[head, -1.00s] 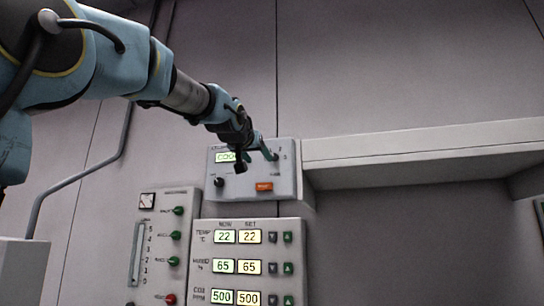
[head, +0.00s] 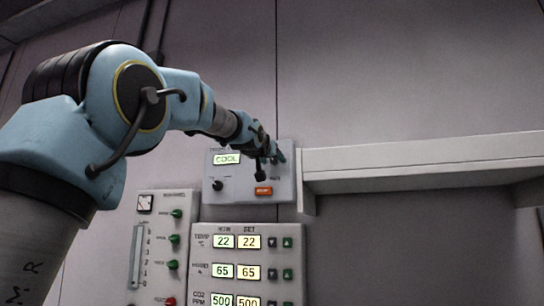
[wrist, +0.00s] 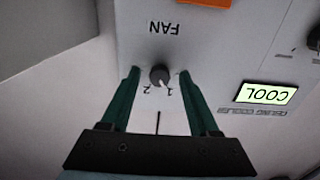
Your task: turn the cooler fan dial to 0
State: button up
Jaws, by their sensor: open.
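The fan dial (wrist: 159,76) is a small dark round knob with a light pointer line, upside down in the wrist view under the word FAN. Its pointer appears to be toward the 1 mark; a 2 mark shows beside it, and I cannot make out a 0. My gripper (wrist: 159,73) is open, with one green finger on each side of the dial and gaps between. In the head view my gripper (head: 277,153) is at the upper right of the cooler box (head: 236,190) and hides the dial. The box's display (head: 227,159) reads COOL.
An orange button (head: 264,191) and a black knob (head: 218,184) are on the same box. Below are a climate panel (head: 213,286) with number displays and a panel with green buttons (head: 159,204). A white shelf (head: 420,157) juts out at the right.

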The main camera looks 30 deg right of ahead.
jog(key=shift+c, duration=0.4)
grip_shut()
